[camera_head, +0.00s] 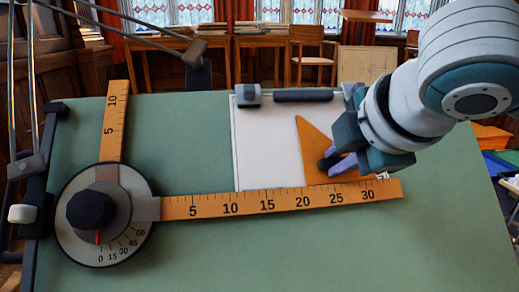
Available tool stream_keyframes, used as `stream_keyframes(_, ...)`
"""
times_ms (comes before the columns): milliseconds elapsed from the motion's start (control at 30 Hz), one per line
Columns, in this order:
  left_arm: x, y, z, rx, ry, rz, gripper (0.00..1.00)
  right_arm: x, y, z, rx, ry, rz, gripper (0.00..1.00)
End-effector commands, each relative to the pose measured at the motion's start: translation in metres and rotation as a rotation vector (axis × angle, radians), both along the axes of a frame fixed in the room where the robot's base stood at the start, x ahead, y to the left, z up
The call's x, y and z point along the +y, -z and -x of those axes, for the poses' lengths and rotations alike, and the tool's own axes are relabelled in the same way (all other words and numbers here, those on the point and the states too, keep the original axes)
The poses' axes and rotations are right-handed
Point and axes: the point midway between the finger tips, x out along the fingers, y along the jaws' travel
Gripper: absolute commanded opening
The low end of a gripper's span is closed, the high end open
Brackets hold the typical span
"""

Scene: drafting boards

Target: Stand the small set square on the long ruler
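The small set square (313,145) is an orange-brown triangle with a dark knob, lying over the right side of the white sheet. The long ruler (280,200) is orange with black numbers and runs rightward from the round drafting head. The set square's lower edge appears to meet the ruler's upper edge, around marks 20 to 30; a tiny gap cannot be ruled out. My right gripper (335,160) reaches in from the upper right, with its lavender fingers around the dark knob, seemingly shut on it. It hides the set square's right part. My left gripper is out of view.
The drafting head (104,215) with its dark knob and angle dial sits at the left of the green board (290,255). A short ruler (115,120) rises from it. A clamp and dark bar (304,95) lie along the top of the white sheet (265,145). The lower board is clear.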

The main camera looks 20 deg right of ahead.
Motion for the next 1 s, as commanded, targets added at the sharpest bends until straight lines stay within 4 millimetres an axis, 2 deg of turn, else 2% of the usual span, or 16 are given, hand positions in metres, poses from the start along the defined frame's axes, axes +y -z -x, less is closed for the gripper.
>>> stream_keyframes(33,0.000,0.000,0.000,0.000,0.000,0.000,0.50,0.000,0.000,0.000,0.001,0.000,0.000,0.23)
stream_keyframes(300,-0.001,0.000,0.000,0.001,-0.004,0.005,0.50,0.000,0.000,0.000,0.001,-0.001,0.000,0.54)
stream_keyframes(667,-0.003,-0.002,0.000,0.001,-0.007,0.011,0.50,0.002,-0.006,0.005,0.000,-0.002,-0.001,0.54)
stream_keyframes(1000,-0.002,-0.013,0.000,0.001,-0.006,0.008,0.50,0.012,-0.051,0.047,-0.001,-0.004,0.000,0.54)
